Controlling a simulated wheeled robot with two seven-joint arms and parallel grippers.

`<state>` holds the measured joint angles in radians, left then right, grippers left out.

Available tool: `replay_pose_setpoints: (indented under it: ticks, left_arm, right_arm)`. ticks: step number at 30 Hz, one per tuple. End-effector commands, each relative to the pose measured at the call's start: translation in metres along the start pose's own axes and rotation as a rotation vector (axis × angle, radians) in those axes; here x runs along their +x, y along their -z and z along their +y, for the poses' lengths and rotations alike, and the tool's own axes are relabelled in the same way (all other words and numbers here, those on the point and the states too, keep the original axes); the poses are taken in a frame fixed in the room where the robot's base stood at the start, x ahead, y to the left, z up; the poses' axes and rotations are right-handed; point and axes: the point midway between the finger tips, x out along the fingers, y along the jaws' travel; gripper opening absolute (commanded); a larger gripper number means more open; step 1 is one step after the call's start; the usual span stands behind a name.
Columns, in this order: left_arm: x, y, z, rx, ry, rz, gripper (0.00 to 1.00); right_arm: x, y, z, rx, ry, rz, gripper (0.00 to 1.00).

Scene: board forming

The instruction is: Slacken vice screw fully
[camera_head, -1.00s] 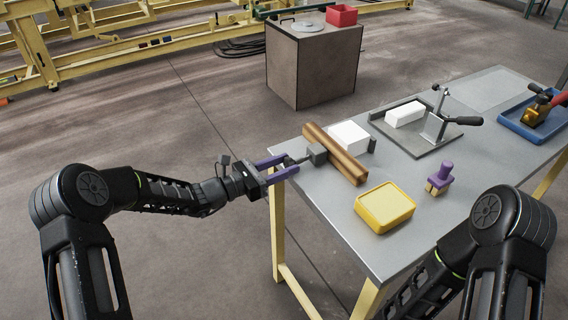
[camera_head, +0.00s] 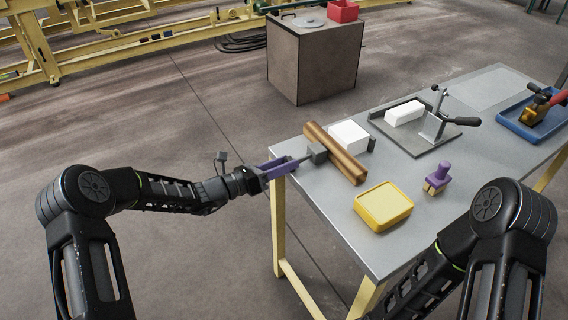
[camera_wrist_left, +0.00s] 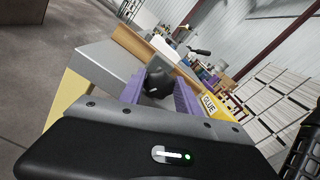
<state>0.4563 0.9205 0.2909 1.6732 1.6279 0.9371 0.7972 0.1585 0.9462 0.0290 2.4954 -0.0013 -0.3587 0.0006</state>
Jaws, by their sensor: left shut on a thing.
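The vice stands at the table's left end. It has a long brown wooden jaw (camera_head: 335,153), a grey block (camera_head: 317,153) on its left side and a thin screw running left from that block. My left gripper (camera_head: 285,167) reaches in from the left and is shut on the vice screw's end. In the left wrist view the purple fingers stand on both sides of a dark round knob (camera_wrist_left: 157,84), with the wooden jaw (camera_wrist_left: 140,46) beyond. A white block (camera_head: 349,136) sits behind the jaw. My right gripper is out of view.
The grey table (camera_head: 310,189) also bears a yellow tray (camera_head: 384,205), a purple-handled stamp (camera_head: 437,178), a clamp fixture (camera_head: 434,127) with a white block (camera_head: 405,113), and a blue tray (camera_head: 520,130). A brown cabinet (camera_head: 312,65) stands behind.

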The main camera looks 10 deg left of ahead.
Motion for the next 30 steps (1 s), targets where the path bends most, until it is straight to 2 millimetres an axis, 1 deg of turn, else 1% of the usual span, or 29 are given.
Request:
replay_pose_setpoints:
  ticks: [4,5,12,20,23,26,30]
  left_arm:
    - [0.000,-0.001,0.000,0.001,0.000,-0.002,0.00]
    - [0.000,-0.001,0.000,0.001,0.000,-0.002,0.42]
    - [0.000,-0.001,0.000,0.002,0.000,-0.001,0.61]
    - [0.000,0.000,0.000,0.002,0.000,-0.001,0.61]
    - [-0.005,0.000,0.000,0.002,-0.001,-0.001,0.61]
    - [-0.015,-0.001,0.001,0.002,-0.002,-0.001,0.61]
    - [-0.037,0.000,0.002,0.003,-0.004,-0.001,0.61]
  right_arm:
    - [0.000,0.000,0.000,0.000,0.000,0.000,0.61]
    - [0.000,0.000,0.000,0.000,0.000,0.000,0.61]
    - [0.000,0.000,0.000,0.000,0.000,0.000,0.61]
    - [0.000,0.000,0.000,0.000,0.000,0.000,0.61]
    - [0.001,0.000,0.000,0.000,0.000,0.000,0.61]
    - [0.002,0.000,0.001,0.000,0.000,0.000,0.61]
    - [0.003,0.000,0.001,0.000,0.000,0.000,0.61]
